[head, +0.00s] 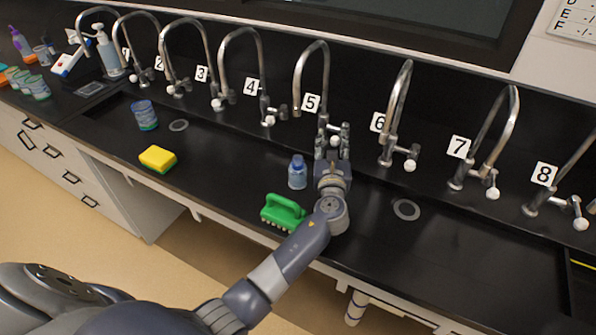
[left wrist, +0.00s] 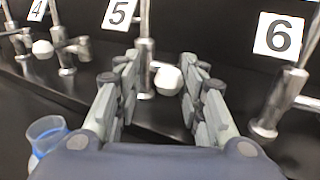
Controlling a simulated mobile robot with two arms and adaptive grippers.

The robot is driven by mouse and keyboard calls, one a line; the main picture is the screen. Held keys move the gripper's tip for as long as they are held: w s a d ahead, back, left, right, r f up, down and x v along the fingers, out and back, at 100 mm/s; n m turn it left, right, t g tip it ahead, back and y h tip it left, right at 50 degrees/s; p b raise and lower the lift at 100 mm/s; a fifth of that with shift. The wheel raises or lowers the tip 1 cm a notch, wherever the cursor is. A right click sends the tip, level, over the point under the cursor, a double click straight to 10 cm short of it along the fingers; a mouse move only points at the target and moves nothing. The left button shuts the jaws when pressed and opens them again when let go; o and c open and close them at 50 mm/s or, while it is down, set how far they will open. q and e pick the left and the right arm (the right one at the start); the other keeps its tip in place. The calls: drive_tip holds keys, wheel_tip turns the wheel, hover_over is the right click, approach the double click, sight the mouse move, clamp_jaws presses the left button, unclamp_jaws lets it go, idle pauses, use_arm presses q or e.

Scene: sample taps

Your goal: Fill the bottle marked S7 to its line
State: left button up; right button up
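A small blue clear bottle (head: 297,172) stands upright in the black trough, below the spout side of tap 5 (head: 325,65); its marking and line cannot be read. Its rim shows at lower left in the left wrist view (left wrist: 46,138). My left gripper (head: 333,143) is at tap 5, just right of the bottle. In the left wrist view its fingers (left wrist: 160,72) are apart, with the white knob (left wrist: 167,80) of tap 5 showing between them; contact cannot be told. No water stream shows. My right gripper is not in view.
A green brush (head: 283,212) and a yellow sponge (head: 157,158) lie along the front edge. A blue-green cup (head: 144,115) stands at left in the trough. Numbered taps line the back, with tap 6 (head: 398,110) right of my gripper. Several containers (head: 35,85) stand at far left.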

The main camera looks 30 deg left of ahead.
use_arm(q)
drive_tip(key=shift+w+d, duration=0.15)
drive_tip(key=shift+d, duration=0.45)
drive_tip(key=p+v, duration=0.2)
drive_tip(key=v, duration=0.4)
drive_tip(key=shift+r, duration=0.1)
drive_tip(key=shift+s+p, duration=0.35)
drive_tip(key=shift+s, duration=0.15)
